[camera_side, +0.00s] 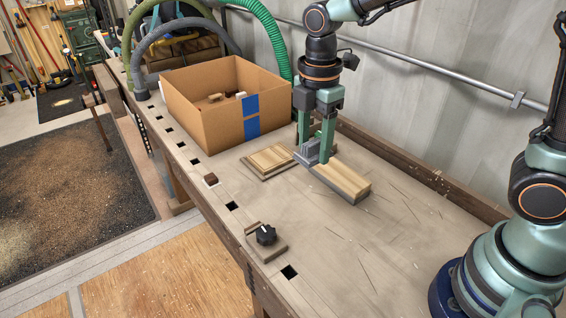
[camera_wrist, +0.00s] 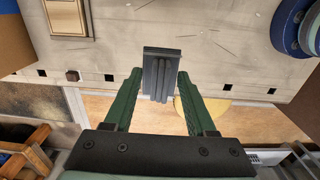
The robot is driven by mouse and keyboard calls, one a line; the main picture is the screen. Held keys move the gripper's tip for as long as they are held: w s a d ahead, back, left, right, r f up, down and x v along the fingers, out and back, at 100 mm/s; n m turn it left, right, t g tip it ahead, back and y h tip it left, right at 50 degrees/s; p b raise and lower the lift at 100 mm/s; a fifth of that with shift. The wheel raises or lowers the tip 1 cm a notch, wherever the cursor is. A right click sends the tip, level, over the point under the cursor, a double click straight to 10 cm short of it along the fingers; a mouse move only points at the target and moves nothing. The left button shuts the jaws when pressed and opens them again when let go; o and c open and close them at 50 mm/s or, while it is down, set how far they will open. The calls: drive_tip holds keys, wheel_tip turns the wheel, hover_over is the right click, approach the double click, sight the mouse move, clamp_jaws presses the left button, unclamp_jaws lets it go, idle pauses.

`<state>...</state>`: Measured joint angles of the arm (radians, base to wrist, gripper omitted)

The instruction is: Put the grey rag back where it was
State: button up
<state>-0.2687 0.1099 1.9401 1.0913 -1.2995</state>
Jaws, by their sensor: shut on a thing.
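The grey rag (camera_side: 306,154) is a folded, ridged bundle held between the fingers of my gripper (camera_side: 316,149). In the wrist view the rag (camera_wrist: 160,72) fills the middle, with a green finger of my gripper (camera_wrist: 159,82) on each side. My gripper points down over the bench, beside the near wooden block. The rag's underside is hidden, so I cannot tell whether it touches the bench or the block.
A wooden block with a grey underside (camera_side: 343,180) lies right of the rag. A framed wooden block (camera_side: 269,159) lies left. An open cardboard box (camera_side: 206,116) stands behind it. A black knob on a wooden plate (camera_side: 266,235) and a small brown block (camera_side: 210,180) are near the front edge.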

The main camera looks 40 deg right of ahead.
drive_tip(key=r, duration=0.2)
hover_over(326, 232)
wheel_tip(326, 232, down, 20)
idle(0.5)
drive_tip(key=shift+f, duration=0.15)
drive_tip(key=o, duration=1.2)
